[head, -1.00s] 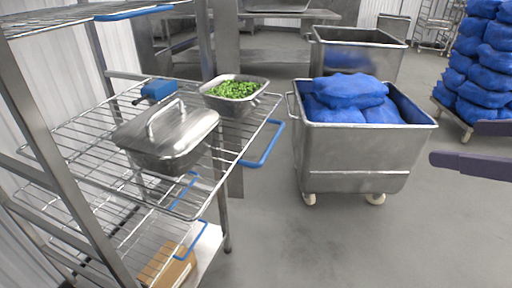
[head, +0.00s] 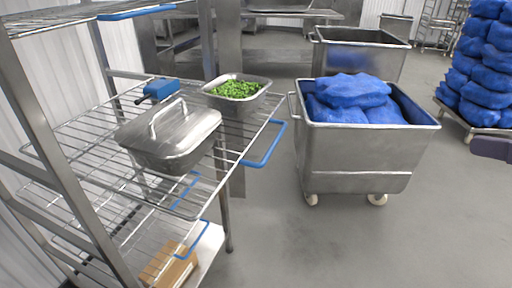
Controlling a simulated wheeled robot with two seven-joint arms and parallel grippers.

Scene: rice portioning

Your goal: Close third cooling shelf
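A steel wire rack stands at the left with several shelves. One wire shelf (head: 231,180) is pulled out to the right, with a blue handle (head: 266,150) on its outer edge. A lidded steel pan (head: 172,138), an open steel pan (head: 236,91) of green vegetables and a blue tool (head: 157,90) sit on it. Lower wire shelves show beneath, one with a blue handle (head: 192,240). Another blue handle (head: 136,12) is on the top shelf. Which shelf counts as third is unclear. A dark purple part of mine shows at the right edge; neither gripper is in view.
A wheeled steel cart (head: 357,165) with blue bags (head: 352,91) stands right of the rack. A second cart (head: 361,52) is behind it. Blue sacks (head: 480,65) are stacked at far right. A cardboard box (head: 170,264) sits low in the rack. Front floor is clear.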

